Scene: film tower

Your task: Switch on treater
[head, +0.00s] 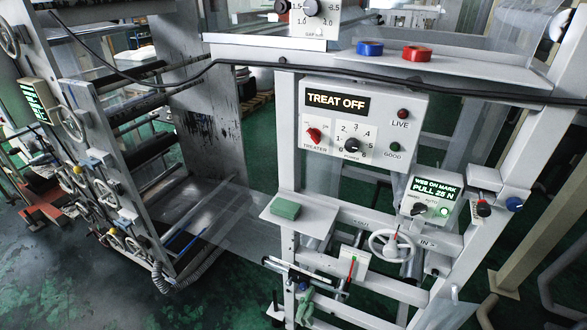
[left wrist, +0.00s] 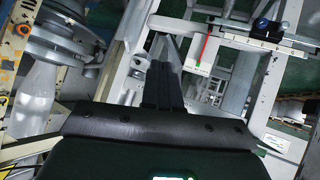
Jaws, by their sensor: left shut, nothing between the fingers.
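The treater panel (head: 365,125) is a white box on the upright frame in the head view. Its black display (head: 337,101) reads TREAT OFF. The red treater knob (head: 315,135) is at its lower left, with a black power dial (head: 352,147) to the right. A dark red LIVE lamp (head: 403,113) and a green GOOD lamp (head: 394,146) are at the right. My left gripper (left wrist: 161,70) shows in the left wrist view, its black fingers shut and empty. I see neither gripper in the head view, and the treater knob does not show in the wrist view.
A display (head: 435,187) reading WEB ON MARK, PULL 25 N stands to the right above a handwheel (head: 391,245). A green block (head: 286,209) lies on a small shelf. Blue (head: 370,48) and red (head: 417,53) tape rolls sit on the top beam. A black cable crosses above the panel.

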